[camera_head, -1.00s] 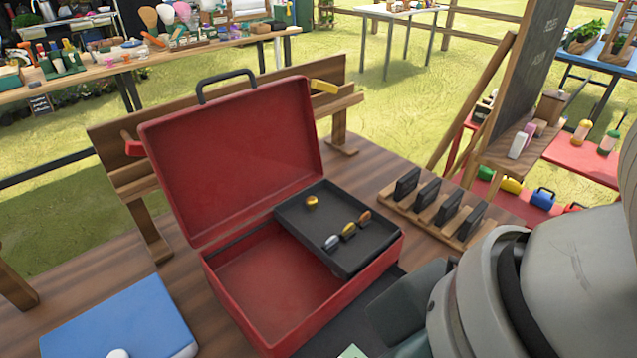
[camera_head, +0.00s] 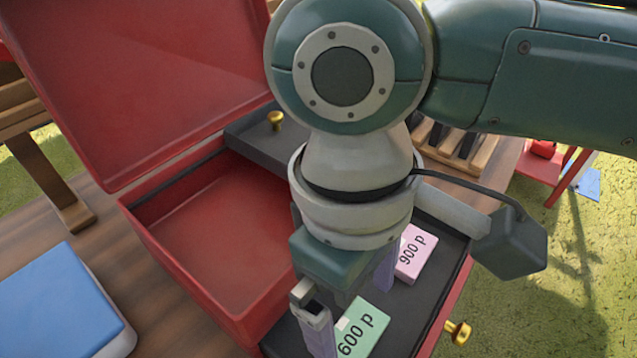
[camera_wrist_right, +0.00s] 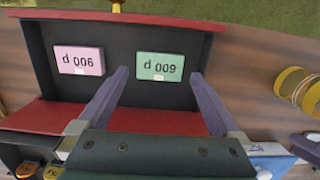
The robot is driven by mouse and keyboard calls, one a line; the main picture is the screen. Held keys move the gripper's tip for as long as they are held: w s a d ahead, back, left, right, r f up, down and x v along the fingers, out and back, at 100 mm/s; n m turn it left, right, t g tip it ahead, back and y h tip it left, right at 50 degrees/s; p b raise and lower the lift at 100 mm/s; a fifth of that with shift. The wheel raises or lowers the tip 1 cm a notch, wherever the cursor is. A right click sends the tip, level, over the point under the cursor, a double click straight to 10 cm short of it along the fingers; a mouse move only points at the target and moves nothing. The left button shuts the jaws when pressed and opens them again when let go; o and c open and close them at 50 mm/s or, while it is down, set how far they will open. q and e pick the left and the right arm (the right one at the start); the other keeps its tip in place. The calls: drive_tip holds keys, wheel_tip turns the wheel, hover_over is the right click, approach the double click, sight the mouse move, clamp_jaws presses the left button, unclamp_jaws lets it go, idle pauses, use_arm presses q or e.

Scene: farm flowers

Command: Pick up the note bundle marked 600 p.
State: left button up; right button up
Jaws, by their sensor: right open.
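The green note bundle marked 600 p (camera_head: 362,332) lies flat in a dark open drawer (camera_head: 428,302) at the front of the red box. In the right wrist view the green bundle (camera_wrist_right: 159,67) lies just ahead of and between the two fingertips. My right gripper (camera_head: 350,308) points down over the drawer; it is open and empty in the wrist view (camera_wrist_right: 160,76). It hides part of the green bundle in the head view. A pink bundle marked 900 p (camera_head: 413,254) lies beside it, also in the wrist view (camera_wrist_right: 78,60). My left gripper is not in view.
The red box (camera_head: 140,222) stands with its lid raised and a dark tray (camera_head: 245,135) inside. A gold knob (camera_head: 458,332) is on the drawer front. A blue object (camera_head: 58,305) lies at left. A wooden rack (camera_head: 482,152) stands behind my arm.

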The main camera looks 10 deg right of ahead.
sight(355, 333)
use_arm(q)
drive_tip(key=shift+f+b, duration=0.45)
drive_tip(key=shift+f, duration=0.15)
use_arm(e)
wheel_tip(355, 333, down, 4)
drive_tip(key=shift+d+f, duration=0.1)
drive_tip(key=c, duration=1.1)
